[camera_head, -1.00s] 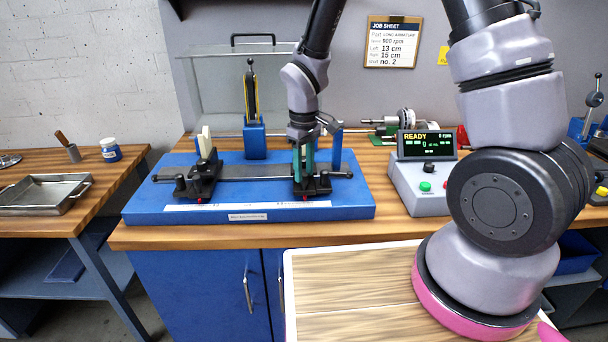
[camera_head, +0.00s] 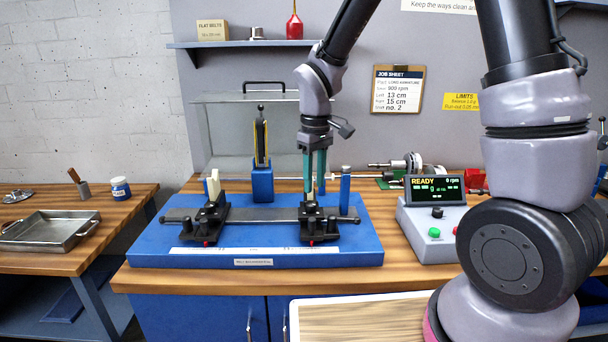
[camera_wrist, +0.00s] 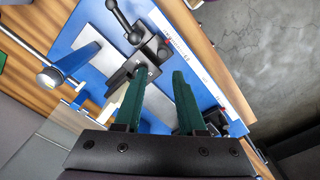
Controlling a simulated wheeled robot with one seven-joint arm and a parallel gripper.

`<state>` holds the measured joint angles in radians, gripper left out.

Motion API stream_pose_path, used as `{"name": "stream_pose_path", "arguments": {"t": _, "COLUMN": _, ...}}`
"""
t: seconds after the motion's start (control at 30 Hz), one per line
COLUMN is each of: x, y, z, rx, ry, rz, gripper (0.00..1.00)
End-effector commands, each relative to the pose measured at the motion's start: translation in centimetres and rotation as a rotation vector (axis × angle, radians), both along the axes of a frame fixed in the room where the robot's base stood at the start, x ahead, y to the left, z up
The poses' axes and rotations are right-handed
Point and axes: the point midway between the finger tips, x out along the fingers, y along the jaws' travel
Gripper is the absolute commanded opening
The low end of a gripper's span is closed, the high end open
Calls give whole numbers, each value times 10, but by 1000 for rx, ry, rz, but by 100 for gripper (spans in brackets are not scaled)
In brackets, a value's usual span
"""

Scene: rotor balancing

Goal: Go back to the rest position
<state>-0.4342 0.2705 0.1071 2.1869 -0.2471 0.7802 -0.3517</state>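My gripper (camera_head: 315,194) points down just above the right black support (camera_head: 318,227) of the blue balancing base (camera_head: 350,255). Its two green fingers are apart with nothing held between them, and the gap also shows in the wrist view (camera_wrist: 158,85). The left black support (camera_head: 208,220) stands on the same base. A dark bar (camera_head: 262,214) runs between the two supports. In the wrist view, the black support (camera_wrist: 150,60) lies beyond the fingertips, partly hidden by them.
A blue post (camera_head: 345,185) stands close to the right of my fingers. The control box (camera_head: 435,232) reads READY. A metal tray (camera_head: 50,232) sits on the left bench. A shelf (camera_head: 240,44) hangs above.

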Motion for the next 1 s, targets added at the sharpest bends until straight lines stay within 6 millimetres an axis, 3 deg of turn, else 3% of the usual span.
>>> {"name": "stream_pose_path", "arguments": {"t": 0.27, "x": -8, "y": -65, "z": 94, "rx": 109, "ry": -140, "rz": -314, "gripper": 40}}
{"name": "stream_pose_path", "arguments": {"t": 0.4, "x": -27, "y": -102, "z": 139, "rx": 185, "ry": -214, "rz": -504, "gripper": 40}}
{"name": "stream_pose_path", "arguments": {"t": 0.6, "x": -66, "y": -145, "z": 189, "rx": 310, "ry": -320, "rz": -757, "gripper": 40}}
{"name": "stream_pose_path", "arguments": {"t": 0.8, "x": -105, "y": -172, "z": 217, "rx": 427, "ry": -403, "rz": -949, "gripper": 40}}
{"name": "stream_pose_path", "arguments": {"t": 1.0, "x": -124, "y": -181, "z": 226, "rx": 486, "ry": -437, "rz": -1033, "gripper": 40}}
